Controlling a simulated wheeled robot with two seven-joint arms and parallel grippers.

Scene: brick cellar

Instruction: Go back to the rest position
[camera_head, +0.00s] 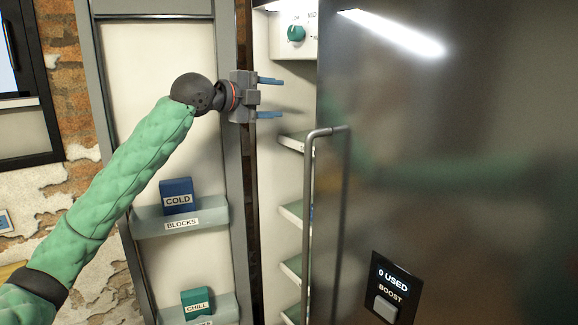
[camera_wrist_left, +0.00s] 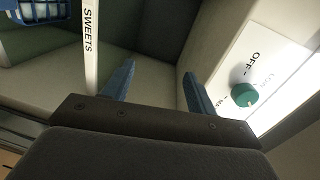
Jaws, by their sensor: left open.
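My left gripper (camera_head: 270,99) is open and empty in the head view. It is raised in front of the gap between the open door's inner side and the fridge interior, with its blue fingers pointing right. In the left wrist view its two fingers (camera_wrist_left: 158,88) stand apart with nothing between them. A green knob (camera_wrist_left: 244,95) on a white panel marked OFF is to the right of the fingers there. The same knob (camera_head: 296,33) is above and right of the gripper in the head view. My right gripper is not in view.
A tall handle (camera_head: 310,220) stands on the dark shiny door (camera_head: 450,150) at right. A blue COLD block (camera_head: 177,196) sits in the BLOCKS bin (camera_head: 205,217) and a green CHILL block (camera_head: 197,303) below. A SWEETS shelf edge (camera_wrist_left: 90,40) is near the fingers.

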